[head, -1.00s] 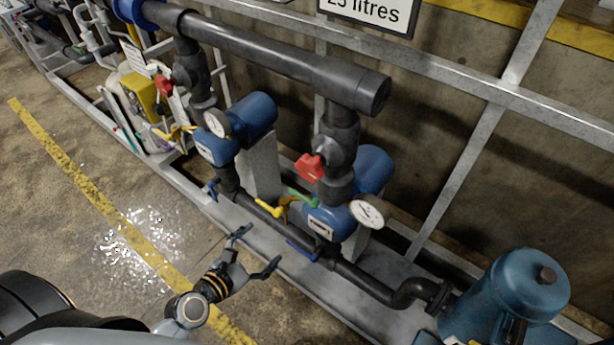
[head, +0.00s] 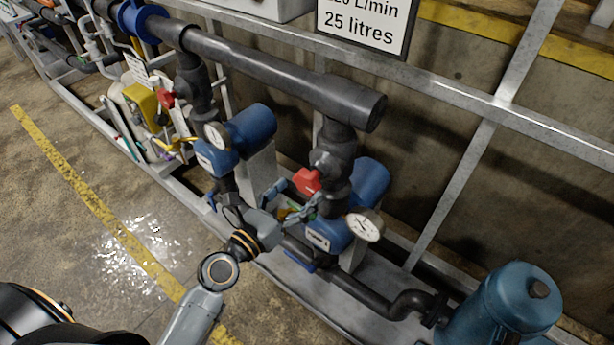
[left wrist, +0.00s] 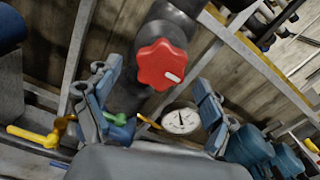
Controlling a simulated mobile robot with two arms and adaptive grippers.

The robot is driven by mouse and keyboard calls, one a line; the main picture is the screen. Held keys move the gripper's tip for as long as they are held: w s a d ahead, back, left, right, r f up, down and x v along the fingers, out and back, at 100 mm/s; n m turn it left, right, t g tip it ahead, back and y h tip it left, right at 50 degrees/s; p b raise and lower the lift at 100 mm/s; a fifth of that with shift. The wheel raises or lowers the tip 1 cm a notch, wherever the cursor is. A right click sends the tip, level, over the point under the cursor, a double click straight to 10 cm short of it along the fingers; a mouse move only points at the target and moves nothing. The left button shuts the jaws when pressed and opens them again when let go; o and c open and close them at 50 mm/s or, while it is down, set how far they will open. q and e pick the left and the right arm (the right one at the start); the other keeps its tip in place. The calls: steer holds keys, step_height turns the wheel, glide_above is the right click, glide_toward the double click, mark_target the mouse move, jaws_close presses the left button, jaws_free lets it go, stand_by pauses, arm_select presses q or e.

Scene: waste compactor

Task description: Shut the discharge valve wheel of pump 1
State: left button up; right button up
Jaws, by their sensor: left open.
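A red valve wheel (head: 306,181) sits on the vertical dark pipe above the nearer blue pump (head: 345,226). In the left wrist view the lobed wheel (left wrist: 161,65), with a white mark, lies ahead between the fingers. My left gripper (head: 294,199) is open, just in front of and slightly below the wheel; the fingers do not visibly grip it. A second red wheel (head: 166,99) is on the farther pump's riser. I cannot read which pump is number 1. My right gripper is not in view.
A pressure gauge (head: 364,225) is right of the nearer pump, close to my right-hand finger in the wrist view. Yellow (left wrist: 32,136) and green handles are below the wheel. A thick dark header pipe (head: 270,70) runs above. The floor at left is clear.

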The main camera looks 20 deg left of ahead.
mark_target(304, 187)
arm_select(q)
steer(key=shift+x, duration=1.75)
steer(key=c, duration=1.2)
